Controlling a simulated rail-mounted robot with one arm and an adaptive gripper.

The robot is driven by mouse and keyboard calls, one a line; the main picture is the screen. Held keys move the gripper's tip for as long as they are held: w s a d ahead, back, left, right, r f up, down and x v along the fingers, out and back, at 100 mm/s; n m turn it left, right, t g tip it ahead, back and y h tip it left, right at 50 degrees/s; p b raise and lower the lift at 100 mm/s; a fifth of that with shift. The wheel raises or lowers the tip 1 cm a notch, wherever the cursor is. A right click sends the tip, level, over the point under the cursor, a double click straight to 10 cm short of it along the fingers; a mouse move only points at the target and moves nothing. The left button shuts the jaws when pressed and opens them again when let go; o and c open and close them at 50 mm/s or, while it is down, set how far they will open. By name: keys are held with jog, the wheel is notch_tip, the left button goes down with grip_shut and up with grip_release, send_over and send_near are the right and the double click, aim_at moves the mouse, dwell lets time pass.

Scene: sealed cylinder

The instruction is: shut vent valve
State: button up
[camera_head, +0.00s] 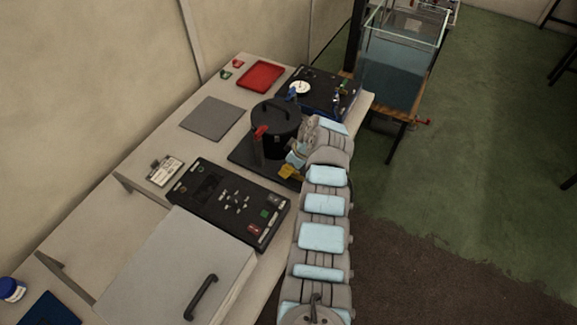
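A black lidded cylinder (276,119) stands upright on a dark base plate (241,154) on the bench. A red handle-like part (261,132) is at its front left, and a yellow part (288,171) sits low at its front right. Behind it is a black panel (322,86) with a white round gauge (299,87) and small blue handles, one near the panel's right side (337,97). Which of these parts is the vent valve I cannot tell. My gripper (296,156) is close to the cylinder's right side, partly hidden by my arm. Its fingers are too small to read.
A control panel (228,201) with keys and a grey box (181,272) with a black handle fill the near bench. A grey mat (212,118) and red tray (261,76) lie behind. A water tank (396,65) stands at back right. Floor is open at right.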

grip_shut()
